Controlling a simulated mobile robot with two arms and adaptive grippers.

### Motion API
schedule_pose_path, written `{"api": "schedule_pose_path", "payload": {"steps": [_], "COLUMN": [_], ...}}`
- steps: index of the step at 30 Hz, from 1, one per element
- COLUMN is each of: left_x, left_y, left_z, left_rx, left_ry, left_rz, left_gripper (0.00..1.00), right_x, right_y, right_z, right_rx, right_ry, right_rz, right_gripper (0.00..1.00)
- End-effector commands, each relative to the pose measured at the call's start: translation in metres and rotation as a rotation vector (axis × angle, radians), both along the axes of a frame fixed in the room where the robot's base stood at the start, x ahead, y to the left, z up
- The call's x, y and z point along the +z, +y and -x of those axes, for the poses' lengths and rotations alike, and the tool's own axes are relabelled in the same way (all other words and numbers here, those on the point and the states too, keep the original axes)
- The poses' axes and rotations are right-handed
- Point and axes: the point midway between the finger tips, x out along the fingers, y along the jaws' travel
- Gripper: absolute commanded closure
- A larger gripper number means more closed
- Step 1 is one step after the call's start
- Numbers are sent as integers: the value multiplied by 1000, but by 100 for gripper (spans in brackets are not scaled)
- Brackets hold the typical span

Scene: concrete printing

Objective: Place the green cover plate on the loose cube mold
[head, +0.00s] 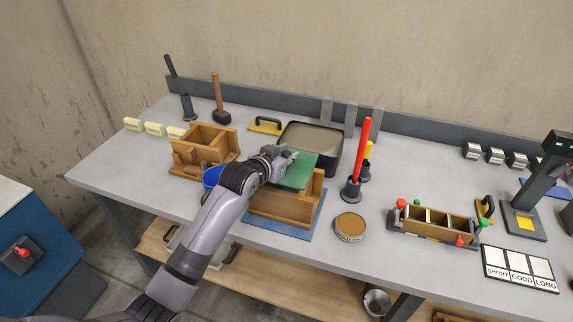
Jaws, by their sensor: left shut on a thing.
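My left gripper (288,160) is shut on the green cover plate (298,173). The plate is held over an open wooden mold (285,208) on a blue mat (301,229). It covers the back left part of that mold in the picture. I cannot tell whether plate and mold touch. A second wooden mold (205,143) with open compartments stands to the left. I cannot tell which wooden mold is the loose cube mold. My right gripper is not in view.
A black tray (335,157) of grey material sits behind the plate. A red-handled tool (361,160) stands upright to the right, with a round tin (350,226) in front. A blue cup (211,177) is partly hidden by my arm. A narrow mold (434,224) lies farther right.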

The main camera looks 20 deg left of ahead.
Motion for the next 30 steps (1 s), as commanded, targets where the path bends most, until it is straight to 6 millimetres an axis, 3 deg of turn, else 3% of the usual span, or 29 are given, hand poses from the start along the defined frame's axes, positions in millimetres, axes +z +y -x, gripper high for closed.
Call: {"api": "schedule_pose_path", "payload": {"steps": [7, 19, 20, 30], "left_x": [-35, -42, -43, -42], "left_y": [0, 0, 0, 0], "left_z": [0, 0, 0, 1], "left_rx": [0, 0, 0, 0], "left_ry": [2, 0, 2, 3], "left_rz": [0, 0, 0, -1], "left_gripper": [100, 100, 78, 58], "right_x": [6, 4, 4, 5], "right_y": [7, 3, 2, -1], "right_z": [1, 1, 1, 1], "right_rx": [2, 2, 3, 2], "right_ry": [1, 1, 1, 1], "right_rz": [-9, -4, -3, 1], "right_gripper": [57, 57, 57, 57]}}
